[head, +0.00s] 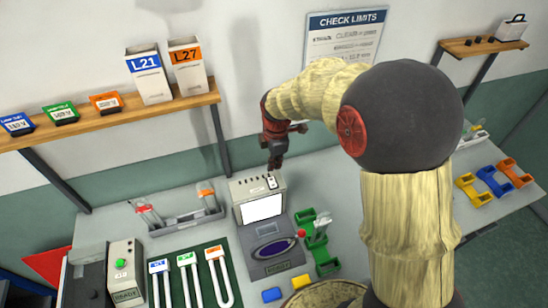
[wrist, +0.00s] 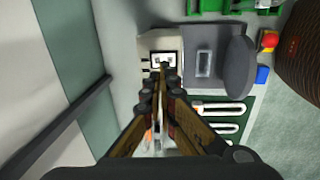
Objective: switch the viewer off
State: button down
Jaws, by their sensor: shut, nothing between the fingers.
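The viewer (head: 239,212) is a pale box on the bench with a bright white front panel (head: 263,208). A small white-framed switch (head: 271,183) with a dark part sits on its top. The switch also shows in the wrist view (wrist: 164,59), just beyond my fingertips. My gripper (head: 274,166) is shut and empty, pointing down right above the switch. In the wrist view my gripper (wrist: 161,74) overlaps the switch's near edge, so I cannot tell whether the tips touch it.
A grey device with an oval dark window (head: 271,248) stands in front of the viewer. Green holders (head: 325,262) are at its right. A green mat with U-shaped tubes (head: 187,275) lies at its left. A wall shelf (head: 120,117) carries boxes at upper left.

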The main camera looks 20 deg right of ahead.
aim_at(273, 181)
jog(key=f, duration=0.5)
jog(key=w+f+p, duration=0.1)
jog(key=f, duration=0.2)
jog(key=shift+f, duration=0.15)
jog(key=shift+f, duration=0.1)
jog(key=shift+w+f+b, duration=0.1)
jog(key=shift+f+b, duration=0.2)
jog(key=shift+b, duration=0.2)
